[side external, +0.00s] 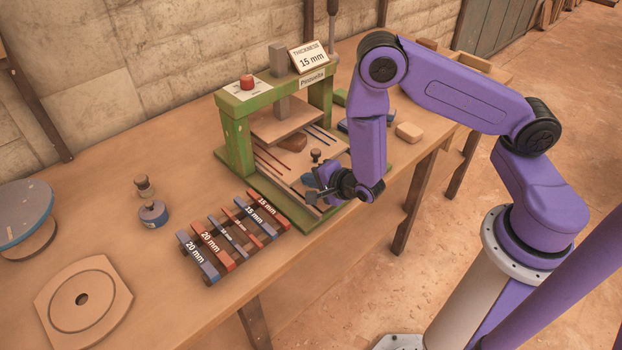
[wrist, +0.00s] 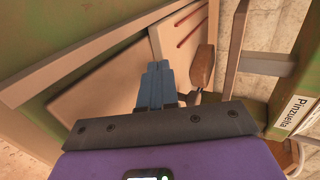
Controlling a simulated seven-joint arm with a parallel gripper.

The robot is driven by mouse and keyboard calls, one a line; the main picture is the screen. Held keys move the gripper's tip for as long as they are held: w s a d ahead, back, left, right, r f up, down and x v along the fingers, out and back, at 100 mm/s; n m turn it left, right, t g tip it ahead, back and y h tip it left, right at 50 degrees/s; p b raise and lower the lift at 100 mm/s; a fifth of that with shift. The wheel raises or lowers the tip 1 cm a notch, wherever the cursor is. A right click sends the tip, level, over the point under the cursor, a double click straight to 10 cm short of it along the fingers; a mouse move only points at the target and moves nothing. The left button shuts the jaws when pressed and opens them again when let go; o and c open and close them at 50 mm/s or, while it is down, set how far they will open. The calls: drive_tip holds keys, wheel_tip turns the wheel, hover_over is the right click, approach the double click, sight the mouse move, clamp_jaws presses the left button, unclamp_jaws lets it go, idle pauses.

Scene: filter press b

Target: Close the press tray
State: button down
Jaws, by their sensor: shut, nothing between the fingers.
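The green press (side external: 237,140) stands on the workbench. Its pale wooden tray (side external: 283,172) sticks out of the front, toward my arm, with red and blue strips along its sides. A dark round knob (side external: 316,155) stands up at the tray's outer part. My gripper (side external: 319,176) is low at the tray's front, close to the knob. In the wrist view my blue fingers (wrist: 158,82) are together and empty, over the pale tray (wrist: 105,85). A dark piece, perhaps the knob, shows partly behind them; I cannot tell whether they touch.
A brown lump (side external: 293,143) sits under the press plate (side external: 285,122). Labelled red and blue bars (side external: 232,235) lie left of the press. Small weights (side external: 152,213) and a holed board (side external: 82,300) lie further left. The bench front is clear.

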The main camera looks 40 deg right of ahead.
sight(292, 168)
drive_tip(key=shift+w, duration=2.65)
